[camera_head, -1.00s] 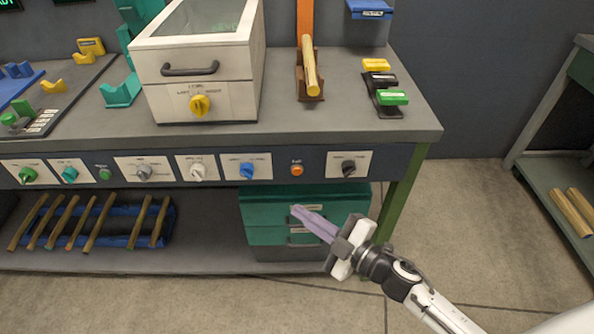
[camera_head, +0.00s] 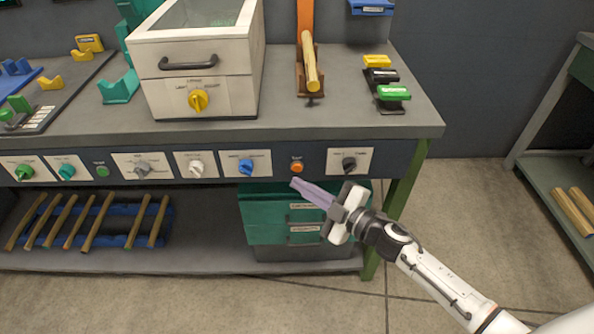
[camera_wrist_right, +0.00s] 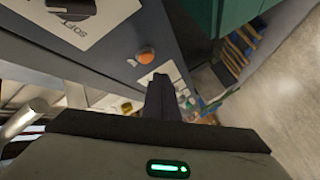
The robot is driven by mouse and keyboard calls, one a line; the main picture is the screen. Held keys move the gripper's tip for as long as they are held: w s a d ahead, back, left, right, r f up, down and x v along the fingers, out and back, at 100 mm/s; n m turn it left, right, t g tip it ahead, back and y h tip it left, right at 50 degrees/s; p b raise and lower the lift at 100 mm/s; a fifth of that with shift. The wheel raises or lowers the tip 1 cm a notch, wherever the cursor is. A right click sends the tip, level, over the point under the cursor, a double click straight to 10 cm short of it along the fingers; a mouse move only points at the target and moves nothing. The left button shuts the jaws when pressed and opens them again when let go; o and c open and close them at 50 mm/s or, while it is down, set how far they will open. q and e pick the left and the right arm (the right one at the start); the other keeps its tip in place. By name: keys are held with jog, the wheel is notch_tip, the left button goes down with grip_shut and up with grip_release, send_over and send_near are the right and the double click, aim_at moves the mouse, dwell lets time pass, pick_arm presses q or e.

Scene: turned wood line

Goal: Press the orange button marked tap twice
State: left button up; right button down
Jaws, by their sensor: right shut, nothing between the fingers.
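The orange button (camera_head: 297,167) sits on the dark front panel of the bench, between a blue knob and a black knob, with a small label above it too small to read. It also shows in the right wrist view (camera_wrist_right: 146,56), left of and above the fingertips. My right gripper (camera_head: 296,183) is shut and empty. Its purple-grey fingers point up and left, with the tips just below the button in the head view. In the right wrist view the dark shut fingers (camera_wrist_right: 161,97) appear close to the panel, apart from the button. My left gripper is not in view.
A blue knob (camera_head: 246,168) and a black knob (camera_head: 349,164) flank the button on the panel. Teal drawers (camera_head: 270,222) stand beneath, behind my right gripper. The green bench leg (camera_head: 401,205) is to the right. Open floor lies in front.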

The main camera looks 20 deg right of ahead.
jog(key=shift+w+d, duration=0.2)
jog(key=shift+w, duration=0.45)
dwell(1.5)
jog(key=shift+w+r, duration=0.1)
jog(key=shift+w, duration=0.05)
jog(key=shift+w+d, duration=0.1)
jog(key=shift+w, duration=0.15)
jog(key=shift+w+d, duration=0.15)
jog(key=shift+w, duration=0.2)
dwell(0.6)
jog(key=shift+s, duration=0.15)
jog(key=shift+s+a, duration=0.25)
jog(key=shift+s, duration=0.35)
